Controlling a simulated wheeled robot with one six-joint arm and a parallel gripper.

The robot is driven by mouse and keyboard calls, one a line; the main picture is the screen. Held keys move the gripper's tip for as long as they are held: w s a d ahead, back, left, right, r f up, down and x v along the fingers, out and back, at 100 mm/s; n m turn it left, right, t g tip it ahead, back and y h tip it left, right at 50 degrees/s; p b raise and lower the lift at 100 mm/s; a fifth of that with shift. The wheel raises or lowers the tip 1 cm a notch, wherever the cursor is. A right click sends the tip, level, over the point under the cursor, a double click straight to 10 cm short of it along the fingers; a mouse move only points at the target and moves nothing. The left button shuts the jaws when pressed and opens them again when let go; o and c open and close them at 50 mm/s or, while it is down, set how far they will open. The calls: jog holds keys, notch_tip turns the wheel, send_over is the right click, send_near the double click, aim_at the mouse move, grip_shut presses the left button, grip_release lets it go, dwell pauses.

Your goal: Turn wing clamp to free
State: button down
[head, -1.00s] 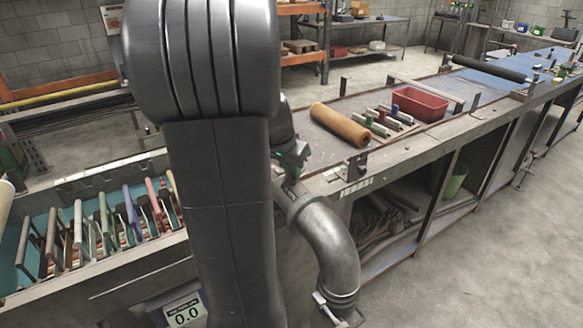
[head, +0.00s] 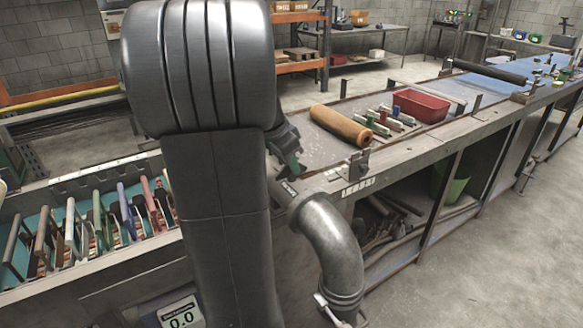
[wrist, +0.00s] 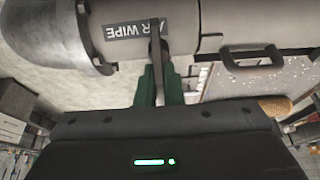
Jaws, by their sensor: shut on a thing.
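A thin grey metal tab, which looks like the wing of the clamp (wrist: 157,62), stands at the underside of a grey pipe labelled "AIR WIPE" in the wrist view. My gripper (wrist: 158,82) has its green fingers closed on this tab, one on each side. In the head view my gripper (head: 290,167) is at the upper end of the bent grey pipe (head: 332,240), partly behind my own arm. The clamp itself is too small and hidden to make out there. Most of the tab between the fingers is covered.
A dark handle (wrist: 250,58) sits on the pale housing right of the fingers. The bench behind holds a brown mesh roll (head: 341,126) and a red bin (head: 420,105). A trough with several coloured handles (head: 90,225) lies left of my arm. Open floor is at right.

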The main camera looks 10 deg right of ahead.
jog(key=c, duration=1.6)
grip_release()
jog(key=shift+o, duration=0.2)
jog(key=v, duration=1.4)
jog(key=shift+f, duration=0.15)
jog(key=x, duration=1.3)
jog(key=shift+d+f, duration=0.1)
jog(key=shift+d, duration=0.05)
jog(key=shift+d+f, duration=0.1)
jog(key=shift+f, duration=0.1)
jog(key=shift+n+p, duration=0.35)
jog(key=shift+n, duration=0.15)
